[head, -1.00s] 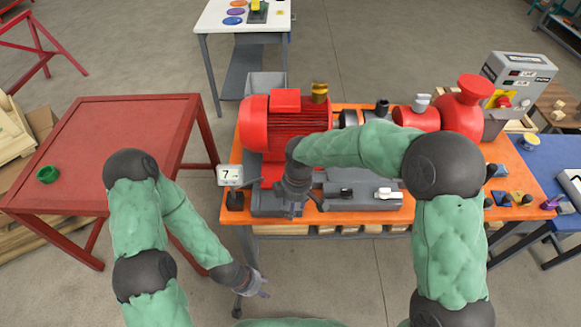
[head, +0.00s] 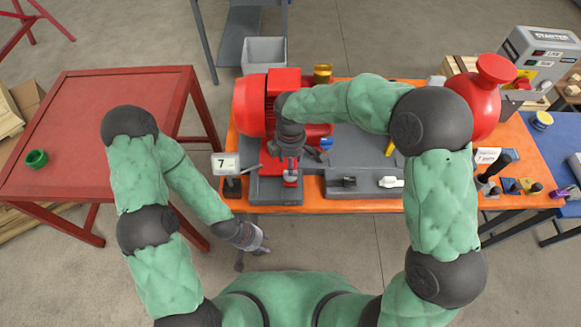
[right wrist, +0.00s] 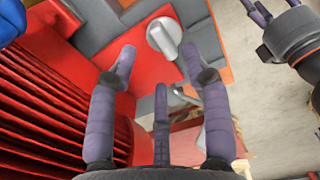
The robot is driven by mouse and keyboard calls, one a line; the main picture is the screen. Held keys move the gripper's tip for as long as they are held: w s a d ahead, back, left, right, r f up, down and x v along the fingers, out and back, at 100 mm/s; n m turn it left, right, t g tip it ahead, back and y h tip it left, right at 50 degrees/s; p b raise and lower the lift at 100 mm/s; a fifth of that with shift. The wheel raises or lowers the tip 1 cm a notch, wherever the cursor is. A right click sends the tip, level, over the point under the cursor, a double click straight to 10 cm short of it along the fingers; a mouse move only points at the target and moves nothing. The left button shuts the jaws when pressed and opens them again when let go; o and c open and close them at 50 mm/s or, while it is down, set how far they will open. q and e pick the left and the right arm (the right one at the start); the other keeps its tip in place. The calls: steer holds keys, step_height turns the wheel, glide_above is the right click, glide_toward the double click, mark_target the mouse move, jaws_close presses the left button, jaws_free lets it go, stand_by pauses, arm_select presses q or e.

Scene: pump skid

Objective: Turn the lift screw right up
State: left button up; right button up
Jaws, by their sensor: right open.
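A silver, round-headed screw with a flat raised grip, which I take for the lift screw (right wrist: 165,36), stands on a red foot at the motor's base. In the right wrist view it sits just beyond and between my right gripper's (right wrist: 158,52) spread fingertips, and no finger visibly touches it. In the head view my right gripper (head: 290,168) points down beside the red motor (head: 254,106), and my own wrist hides much of the screw. My left gripper (head: 256,250) is empty, low in front of the bench edge, with its fingers apart.
A sign marked 7 (head: 226,164) stands left of the screw. Grey plates with a white handle (head: 391,182) lie to the right on the orange bench (head: 228,135). Open floor lies between the tables.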

steer(key=shift+f, duration=2.15)
steer(key=shift+s, duration=0.1)
jaws_close()
